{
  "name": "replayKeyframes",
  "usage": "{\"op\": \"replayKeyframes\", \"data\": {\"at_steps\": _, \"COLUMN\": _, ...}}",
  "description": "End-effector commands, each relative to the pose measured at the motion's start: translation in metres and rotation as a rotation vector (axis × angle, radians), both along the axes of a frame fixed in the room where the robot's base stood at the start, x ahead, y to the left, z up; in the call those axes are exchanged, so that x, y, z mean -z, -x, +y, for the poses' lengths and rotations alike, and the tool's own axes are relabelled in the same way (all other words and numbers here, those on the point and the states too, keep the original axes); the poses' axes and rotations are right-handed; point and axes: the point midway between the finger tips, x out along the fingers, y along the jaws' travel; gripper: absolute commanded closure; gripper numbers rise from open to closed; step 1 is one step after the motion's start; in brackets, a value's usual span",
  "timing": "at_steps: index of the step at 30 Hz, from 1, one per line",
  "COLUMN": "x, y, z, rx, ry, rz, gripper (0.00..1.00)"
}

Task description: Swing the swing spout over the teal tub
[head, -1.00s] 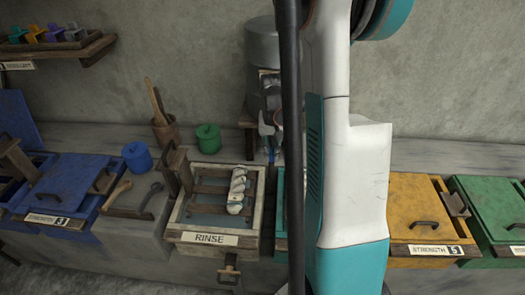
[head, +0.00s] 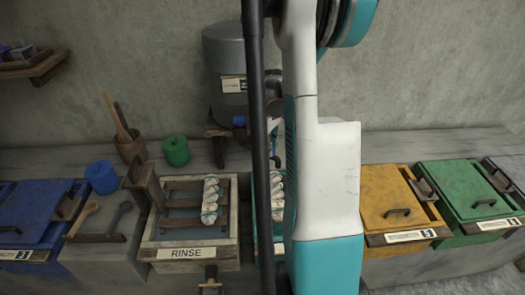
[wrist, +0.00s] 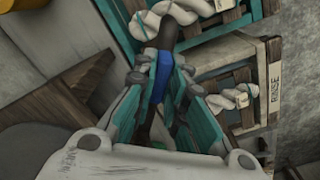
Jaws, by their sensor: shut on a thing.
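The swing spout (wrist: 168,35) shows in the wrist view as a dark pipe with a blue sleeve. My gripper (wrist: 163,72) is shut on the blue sleeve, one teal finger on each side. The dark end of the spout reaches past the fingertips, overlapping the near edge of the teal tub (wrist: 215,27) in the picture. I cannot tell how far over the tub it lies. The teal tub (head: 278,230) is mostly behind my arm in the head view; a pale twisted skein lies across it. My gripper is mostly hidden there.
The grey tank (head: 225,75) stands behind. The rinse tub (head: 160,252), with a pale skein (head: 210,200), is left of the teal tub. Yellow (head: 390,195) and green (head: 475,185) lidded tubs stand to the right. A green pot (head: 176,151) sits behind the rinse tub.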

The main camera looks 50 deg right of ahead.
Motion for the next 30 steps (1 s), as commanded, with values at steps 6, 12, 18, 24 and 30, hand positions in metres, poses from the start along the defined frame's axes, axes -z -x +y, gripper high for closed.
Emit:
{"op": "replayKeyframes", "data": {"at_steps": 6, "x": 0.0, "y": -0.003, "z": -0.014, "rx": -0.109, "ry": 0.001, "rz": -0.002, "gripper": 1.0}}
{"op": "replayKeyframes", "data": {"at_steps": 12, "x": 0.0, "y": -0.004, "z": -0.02, "rx": -0.162, "ry": 0.001, "rz": -0.002, "gripper": 1.0}}
{"op": "replayKeyframes", "data": {"at_steps": 18, "x": -0.001, "y": -0.005, "z": -0.022, "rx": -0.18, "ry": 0.002, "rz": -0.002, "gripper": 1.0}}
{"op": "replayKeyframes", "data": {"at_steps": 24, "x": -0.001, "y": -0.005, "z": -0.022, "rx": -0.182, "ry": 0.003, "rz": -0.002, "gripper": 1.0}}
{"op": "replayKeyframes", "data": {"at_steps": 30, "x": -0.001, "y": -0.005, "z": -0.022, "rx": -0.181, "ry": 0.004, "rz": -0.003, "gripper": 0.68}}
